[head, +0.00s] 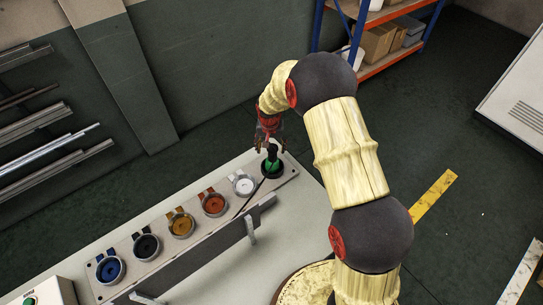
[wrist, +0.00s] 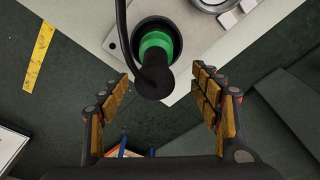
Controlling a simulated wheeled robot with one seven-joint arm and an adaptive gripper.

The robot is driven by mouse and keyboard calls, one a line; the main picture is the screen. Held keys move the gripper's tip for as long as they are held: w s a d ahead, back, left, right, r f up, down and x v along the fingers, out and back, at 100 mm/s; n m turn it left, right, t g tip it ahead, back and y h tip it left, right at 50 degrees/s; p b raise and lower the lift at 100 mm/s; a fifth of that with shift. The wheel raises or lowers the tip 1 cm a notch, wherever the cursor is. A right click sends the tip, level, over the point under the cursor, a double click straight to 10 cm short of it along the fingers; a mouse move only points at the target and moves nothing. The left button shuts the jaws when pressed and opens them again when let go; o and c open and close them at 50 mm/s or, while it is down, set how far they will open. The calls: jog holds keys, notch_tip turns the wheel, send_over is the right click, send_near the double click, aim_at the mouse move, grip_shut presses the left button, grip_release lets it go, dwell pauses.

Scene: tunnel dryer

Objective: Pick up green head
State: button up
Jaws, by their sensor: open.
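The green head (head: 271,166) sits in the dark round holder at the far right end of a row on the table. A black knob-like part rises from it. In the wrist view the green head (wrist: 160,42) shows as a green ring inside the dark holder (wrist: 142,26), with the black part (wrist: 153,82) pointing toward me. My gripper (head: 269,143) is just above and behind it in the head view. In the wrist view my gripper (wrist: 162,84) is open, its fingers on either side of the black part and apart from it. The green head's underside is hidden.
The row's plate also holds white (head: 243,185), red-orange (head: 214,204), yellow (head: 181,225), black (head: 146,246) and blue (head: 110,269) heads. A grey rail (head: 200,255) runs in front. A thin black cable (wrist: 123,25) passes beside the green head. Shelving (head: 390,50) stands behind.

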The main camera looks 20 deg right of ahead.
aim_at(273, 158)
jog(key=f, duration=0.7)
jog(key=shift+w+d+f, duration=0.1)
jog(key=shift+d+f, duration=0.3)
jog(key=c, duration=0.3)
grip_shut()
dwell(0.4)
jog(key=shift+r, duration=0.2)
